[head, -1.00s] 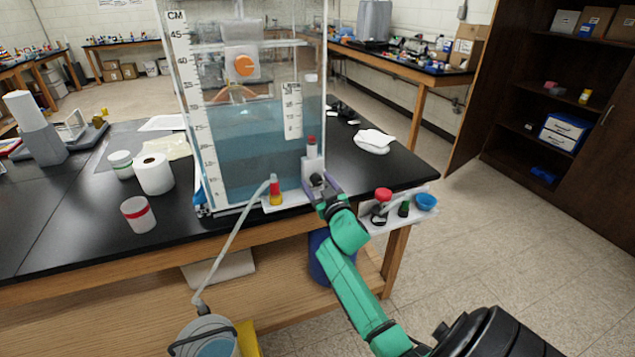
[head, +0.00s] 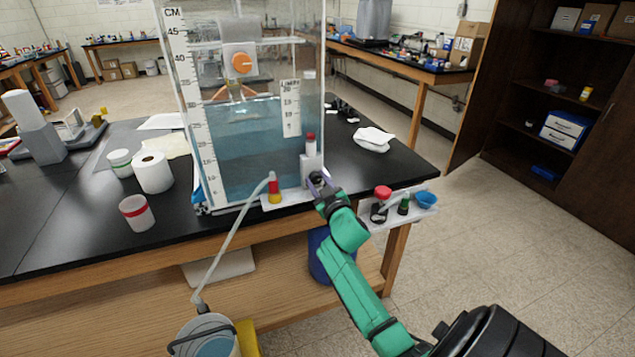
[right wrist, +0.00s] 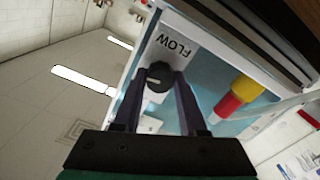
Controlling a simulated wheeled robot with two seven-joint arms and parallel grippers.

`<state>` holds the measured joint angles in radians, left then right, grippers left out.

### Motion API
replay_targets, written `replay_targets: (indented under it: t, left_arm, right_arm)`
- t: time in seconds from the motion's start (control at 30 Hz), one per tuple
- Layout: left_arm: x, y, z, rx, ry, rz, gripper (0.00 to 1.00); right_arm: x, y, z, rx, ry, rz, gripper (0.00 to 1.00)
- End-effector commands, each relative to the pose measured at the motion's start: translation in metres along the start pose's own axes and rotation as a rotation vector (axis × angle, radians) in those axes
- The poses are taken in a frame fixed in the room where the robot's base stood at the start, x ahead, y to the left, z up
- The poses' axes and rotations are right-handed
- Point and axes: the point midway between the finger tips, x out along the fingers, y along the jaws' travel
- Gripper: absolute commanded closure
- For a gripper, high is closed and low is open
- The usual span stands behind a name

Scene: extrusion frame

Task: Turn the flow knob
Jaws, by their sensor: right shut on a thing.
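The flow knob (right wrist: 158,77) is a round black knob with a pale pointer line, on a white plate (right wrist: 172,45) marked FLOW. In the right wrist view it sits between the two fingers of my right gripper (right wrist: 160,85), which is shut on it. In the head view my right gripper (head: 318,184) reaches the white block (head: 311,166) at the tank's front right corner and largely hides the knob. The clear tank (head: 240,150) holds bluish water. My left gripper is in neither view.
A red and yellow fitting (head: 274,190) with a hose (head: 236,243) stands left of the knob; the hose runs down to a bucket (head: 207,338). A small white shelf (head: 372,223) with a red-capped item and a blue bowl (head: 426,199) is to the right. A paper roll (head: 153,173) stands left.

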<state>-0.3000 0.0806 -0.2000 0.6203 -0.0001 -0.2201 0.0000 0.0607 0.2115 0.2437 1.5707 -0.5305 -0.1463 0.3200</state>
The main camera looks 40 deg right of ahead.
Motion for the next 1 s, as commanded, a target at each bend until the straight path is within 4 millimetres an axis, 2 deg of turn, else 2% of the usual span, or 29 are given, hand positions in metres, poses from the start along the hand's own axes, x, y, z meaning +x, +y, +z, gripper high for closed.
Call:
replay_targets:
  t: [0.7,1.0]
  left_arm:
    - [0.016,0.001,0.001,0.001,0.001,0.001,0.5]
    - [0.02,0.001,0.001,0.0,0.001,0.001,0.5]
  right_arm:
    - [0.0,-0.002,0.0,-0.655,0.003,0.0,1.0]
    - [0.0,-0.002,0.001,-0.855,0.002,0.0,1.0]
